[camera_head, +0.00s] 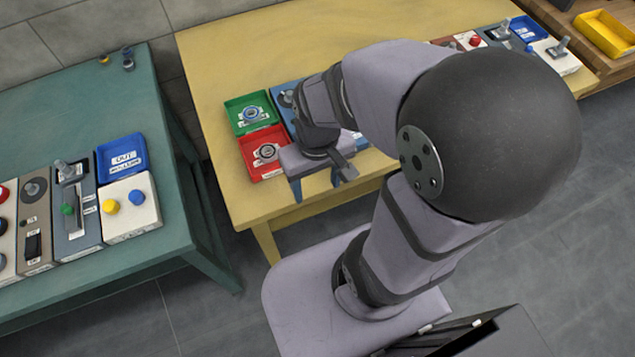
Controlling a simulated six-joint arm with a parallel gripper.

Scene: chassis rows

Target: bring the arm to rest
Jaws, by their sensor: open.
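My gripper (318,186) is in the middle of the view, above the front edge of the yellow table (222,88). Its two fingers point down and stand apart, with nothing seen between them. My arm bends up and over from its base, and its large dark joint covers much of the table's right part. Just left of the gripper are a red tray (247,170) and, behind it, a green tray (236,122), each with a round part in it. A blue panel (280,88) behind the gripper is partly hidden by my wrist.
A green table (90,105) at left bears a row of control panels, a blue labelled tray (121,155) and a white panel (132,222) with yellow and blue knobs. More panels and a blue tray (528,28) stand at far right. A yellow bin (606,33) is beyond.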

